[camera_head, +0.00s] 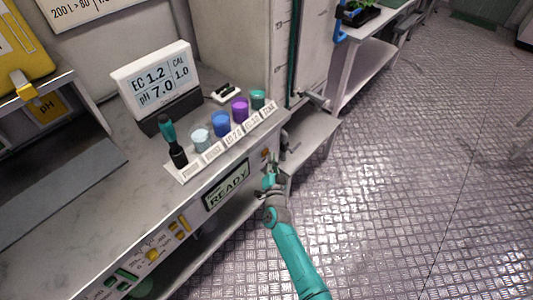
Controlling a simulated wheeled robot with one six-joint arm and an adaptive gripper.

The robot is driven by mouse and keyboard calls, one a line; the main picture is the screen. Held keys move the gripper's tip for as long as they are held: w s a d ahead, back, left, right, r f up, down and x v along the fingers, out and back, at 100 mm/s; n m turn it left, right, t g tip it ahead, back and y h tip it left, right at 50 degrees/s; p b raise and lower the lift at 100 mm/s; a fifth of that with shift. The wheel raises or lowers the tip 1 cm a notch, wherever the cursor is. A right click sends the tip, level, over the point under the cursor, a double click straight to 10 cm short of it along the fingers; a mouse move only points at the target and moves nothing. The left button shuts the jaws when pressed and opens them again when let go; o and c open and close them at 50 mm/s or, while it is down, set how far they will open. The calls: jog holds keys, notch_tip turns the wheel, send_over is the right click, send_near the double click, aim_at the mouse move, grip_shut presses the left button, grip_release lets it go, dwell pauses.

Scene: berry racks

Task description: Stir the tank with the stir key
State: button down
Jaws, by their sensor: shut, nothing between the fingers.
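A tall pale tank (237,40) with a dark green sight strip and tick marks stands behind the bench. A grey handle (316,101) sticks out low on its right side; it may be the stir key, but I cannot tell for sure. My gripper (269,169) is shut and empty, in front of the bench's right front corner, below and to the left of that handle. It is apart from the handle. Its fingertips are small in this view, and I cannot tell whether they touch the bench front.
On the bench (62,225) stand a probe (172,140), several coloured cups (221,124) and a meter display (157,80). A READY screen (227,187) is on the bench front. A low shelf (309,142) lies below the handle. The metal floor (430,160) to the right is clear.

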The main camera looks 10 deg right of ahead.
jog(key=shift+w+a, duration=0.25)
jog(key=shift+w, duration=0.1)
dwell(0.6)
jog(key=shift+s, duration=0.1)
jog(key=shift+s+d, duration=0.5)
jog(key=shift+s, duration=0.15)
jog(key=shift+s+d, duration=0.75)
jog(key=shift+s, duration=0.25)
jog(key=shift+s+d, duration=0.75)
jog(key=shift+s, duration=0.25)
